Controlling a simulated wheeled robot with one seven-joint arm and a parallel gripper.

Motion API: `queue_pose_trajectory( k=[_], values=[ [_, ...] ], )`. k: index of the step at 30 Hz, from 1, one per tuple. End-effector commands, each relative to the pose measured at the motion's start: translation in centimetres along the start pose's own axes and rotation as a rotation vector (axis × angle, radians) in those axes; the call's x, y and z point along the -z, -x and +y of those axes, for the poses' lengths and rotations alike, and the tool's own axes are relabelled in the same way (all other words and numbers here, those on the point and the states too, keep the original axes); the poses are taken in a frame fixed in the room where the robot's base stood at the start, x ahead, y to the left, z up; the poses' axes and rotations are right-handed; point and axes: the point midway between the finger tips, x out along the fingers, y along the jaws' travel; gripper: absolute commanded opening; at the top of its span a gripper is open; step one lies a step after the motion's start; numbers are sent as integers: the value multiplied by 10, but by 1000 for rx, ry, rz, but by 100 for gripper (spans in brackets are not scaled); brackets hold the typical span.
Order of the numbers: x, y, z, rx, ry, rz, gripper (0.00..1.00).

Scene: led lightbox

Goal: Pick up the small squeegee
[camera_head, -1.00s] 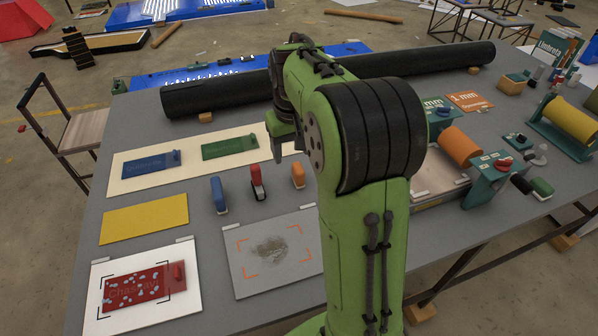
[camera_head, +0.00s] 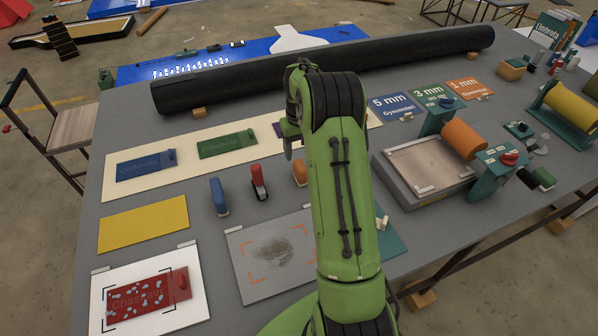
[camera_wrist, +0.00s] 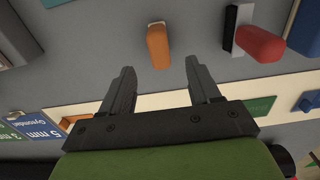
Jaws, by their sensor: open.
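Three small hand tools stand in a row on the grey table: a blue one (camera_head: 219,196), a red one with a black and white base (camera_head: 258,184), and an orange one (camera_head: 300,172). I cannot tell for certain which is the small squeegee; the orange one looks smallest. My gripper (camera_wrist: 160,68) is open and empty above the table. In the wrist view the orange tool (camera_wrist: 159,46) shows ahead of the gap between the fingertips, apart from them. The red tool (camera_wrist: 260,45) is right of the fingers. In the head view my arm hides part of the gripper.
A long black roll (camera_head: 225,88) lies behind the labelled boards. A grey plate with a dark smudge (camera_head: 270,250) and a white board with a red card (camera_head: 150,298) lie in front. A press with an orange roller (camera_head: 464,139) stands to the right.

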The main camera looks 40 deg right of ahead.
Motion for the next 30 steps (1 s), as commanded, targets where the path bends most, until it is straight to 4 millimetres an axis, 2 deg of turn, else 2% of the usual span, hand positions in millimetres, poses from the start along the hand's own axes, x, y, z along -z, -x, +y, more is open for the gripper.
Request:
queue_pose_trajectory(
  k=[1, 3, 10, 15, 18, 24, 30],
  values=[
    [-1, -15, 0, 2, 0, -5, 62],
    [-1, -31, 0, 2, 0, -5, 62],
    [-1, -60, 0, 1, -1, -2, 62],
    [-2, -92, 1, 2, 0, -3, 62],
    [-2, -101, 1, 1, 0, 0, 62],
    [-2, -102, 1, 0, 0, 1, 62],
    [-2, -102, 1, 0, 0, 1, 31]
  ],
)
